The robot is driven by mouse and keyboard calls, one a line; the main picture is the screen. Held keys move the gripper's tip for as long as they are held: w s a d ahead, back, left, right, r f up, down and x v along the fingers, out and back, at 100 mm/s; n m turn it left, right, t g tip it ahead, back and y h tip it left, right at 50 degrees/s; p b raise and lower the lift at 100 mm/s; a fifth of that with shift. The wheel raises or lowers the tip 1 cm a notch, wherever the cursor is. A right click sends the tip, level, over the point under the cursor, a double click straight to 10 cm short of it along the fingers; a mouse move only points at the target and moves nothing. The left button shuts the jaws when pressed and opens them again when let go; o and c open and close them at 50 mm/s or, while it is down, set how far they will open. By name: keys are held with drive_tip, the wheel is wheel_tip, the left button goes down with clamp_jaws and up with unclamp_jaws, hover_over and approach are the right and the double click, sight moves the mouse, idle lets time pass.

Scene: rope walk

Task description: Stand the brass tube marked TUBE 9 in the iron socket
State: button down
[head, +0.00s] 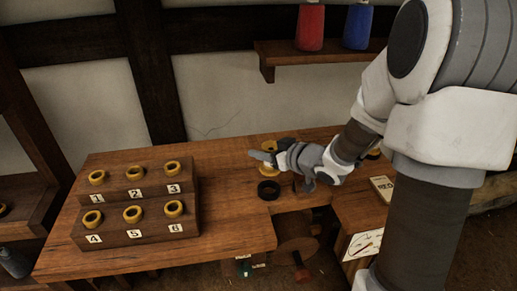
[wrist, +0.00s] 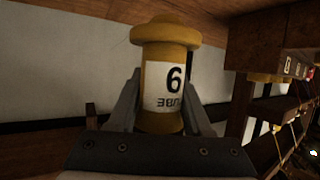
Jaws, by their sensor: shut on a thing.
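My gripper (head: 266,157) is shut on a brass tube (wrist: 165,60), which stands between the two fingers in the wrist view. Its white label carries upside-down letters reading UBE and one digit, a 6 or 9 by its shape. A wide flange tops it in that view. In the head view the tube (head: 268,146) shows as yellow parts above and below the fingers, roughly upright. The iron socket (head: 268,190) appears to be the dark ring on the bench, just below the gripper in the picture. The tube looks apart from it; the exact gap is hard to tell.
A stepped wooden rack (head: 122,205) numbered 1 to 6 stands on the bench at left, with a brass ring-shaped end at each number. A shelf (head: 320,54) with a red bottle (head: 310,27) and a blue bottle (head: 357,27) hangs behind. The bench (head: 225,190) is clear between rack and socket.

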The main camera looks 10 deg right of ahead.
sight(263, 164)
drive_tip(key=shift+s+a+f, duration=0.1)
drive_tip(key=shift+a, duration=0.05)
wheel_tip(263, 164, down, 6)
drive_tip(key=b, duration=0.6)
drive_tip(key=shift+r, duration=0.2)
drive_tip(key=shift+p, duration=0.4)
idle(0.7)
drive_tip(key=shift+f+b, duration=0.5)
drive_tip(key=shift+f, duration=0.1)
idle(0.4)
drive_tip(key=c, duration=0.6)
unclamp_jaws()
